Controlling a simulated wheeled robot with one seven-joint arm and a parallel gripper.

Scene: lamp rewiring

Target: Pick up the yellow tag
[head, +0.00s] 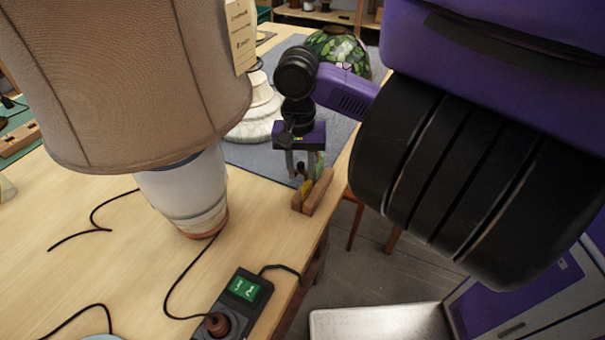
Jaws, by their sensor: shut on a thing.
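The yellow tag (307,188) is a small yellow piece at a wooden holder (320,194) near the table's right edge. My gripper (304,174) points down over the holder, its fingers shut on the yellow tag. The fingers hide part of the tag, and I cannot tell whether it still touches the holder. A small green piece shows close to the right finger.
A large lamp with a tan shade (120,80) stands on the left. A white lamp base (258,108) and a stained-glass shade (338,46) are behind my gripper. A black box with a green label (243,290) and cords lie in front.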

